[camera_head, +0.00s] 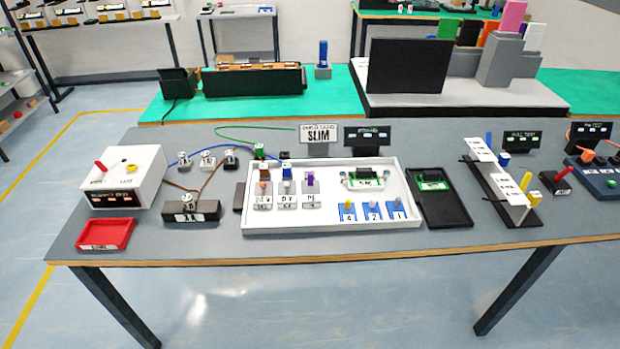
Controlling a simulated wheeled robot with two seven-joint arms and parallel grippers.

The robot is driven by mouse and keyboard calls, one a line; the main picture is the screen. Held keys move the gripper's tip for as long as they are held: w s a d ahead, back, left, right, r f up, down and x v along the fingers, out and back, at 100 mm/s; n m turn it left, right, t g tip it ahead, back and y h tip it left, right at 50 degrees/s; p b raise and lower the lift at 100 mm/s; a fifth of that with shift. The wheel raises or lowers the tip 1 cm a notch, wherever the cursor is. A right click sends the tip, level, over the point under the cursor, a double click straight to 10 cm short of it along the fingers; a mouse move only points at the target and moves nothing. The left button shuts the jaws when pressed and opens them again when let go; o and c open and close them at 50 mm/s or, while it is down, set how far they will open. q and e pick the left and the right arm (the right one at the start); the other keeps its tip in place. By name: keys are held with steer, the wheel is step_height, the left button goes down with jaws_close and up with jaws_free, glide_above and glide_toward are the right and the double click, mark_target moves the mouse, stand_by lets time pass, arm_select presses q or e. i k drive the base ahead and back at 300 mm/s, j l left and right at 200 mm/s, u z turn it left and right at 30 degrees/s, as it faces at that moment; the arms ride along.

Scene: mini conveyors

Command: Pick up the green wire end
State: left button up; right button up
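A thin green wire (230,126) lies in a loop at the back of the grey table, left of the "SLIM" sign (318,134). One end of it runs toward a small block with a green top (259,147), just behind the white tray. The parts are too small to tell exactly how the wire joins the block. Neither of my grippers is in view.
A blue wire (178,162) and a brown wire (209,184) lie left of the white tray (330,228). The tray holds several small blocks and a green board (366,175). A white box (125,175) and a red tray (105,234) stand at left. The table's front edge is clear.

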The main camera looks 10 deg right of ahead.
mark_target(258, 149)
steer(key=i+j, duration=0.2)
steer(key=j, duration=0.15)
steer(key=i+j, duration=0.25)
steer(key=i+j+z, duration=0.1)
steer(key=j, duration=0.35)
steer(key=i+j, duration=0.5)
steer(key=j, duration=0.25)
